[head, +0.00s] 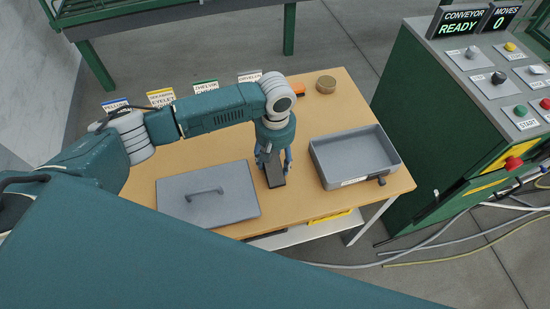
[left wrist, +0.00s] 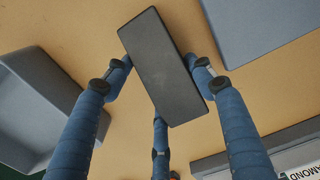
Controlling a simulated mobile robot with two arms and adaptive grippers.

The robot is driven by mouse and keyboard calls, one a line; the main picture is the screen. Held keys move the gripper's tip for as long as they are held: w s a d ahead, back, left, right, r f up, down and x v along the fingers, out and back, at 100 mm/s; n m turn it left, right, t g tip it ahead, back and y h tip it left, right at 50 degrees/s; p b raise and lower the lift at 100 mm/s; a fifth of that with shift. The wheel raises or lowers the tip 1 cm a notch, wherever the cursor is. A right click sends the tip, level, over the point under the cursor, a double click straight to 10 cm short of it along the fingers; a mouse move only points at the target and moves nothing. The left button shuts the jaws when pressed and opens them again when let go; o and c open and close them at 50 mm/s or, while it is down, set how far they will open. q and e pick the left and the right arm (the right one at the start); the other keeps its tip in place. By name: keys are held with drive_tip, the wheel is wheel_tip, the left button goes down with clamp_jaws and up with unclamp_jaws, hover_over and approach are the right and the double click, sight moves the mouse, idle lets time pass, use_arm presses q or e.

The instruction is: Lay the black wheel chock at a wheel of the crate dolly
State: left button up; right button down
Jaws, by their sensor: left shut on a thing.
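The black wheel chock (head: 274,174) is a dark, oblong block near the middle front of the wooden table. My left gripper (head: 273,160) points down over it, with its blue fingers closed around it. In the left wrist view the chock (left wrist: 163,66) lies slantwise between the fingertips (left wrist: 160,85), with fingers at both long sides. I cannot tell whether it touches the table. My right gripper is not in view. No crate dolly or wheel can be made out in either view.
A grey lid with a handle (head: 235,206) lies left of the chock on the wooden table (head: 300,203). An open grey tray (head: 348,178) stands to its right. A green control cabinet (head: 420,100) and floor hoses are right.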

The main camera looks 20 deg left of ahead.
use_arm(q)
drive_tip(key=o, duration=1.4)
drive_tip(key=shift+f, duration=0.1)
drive_tip(key=shift+c, duration=0.2)
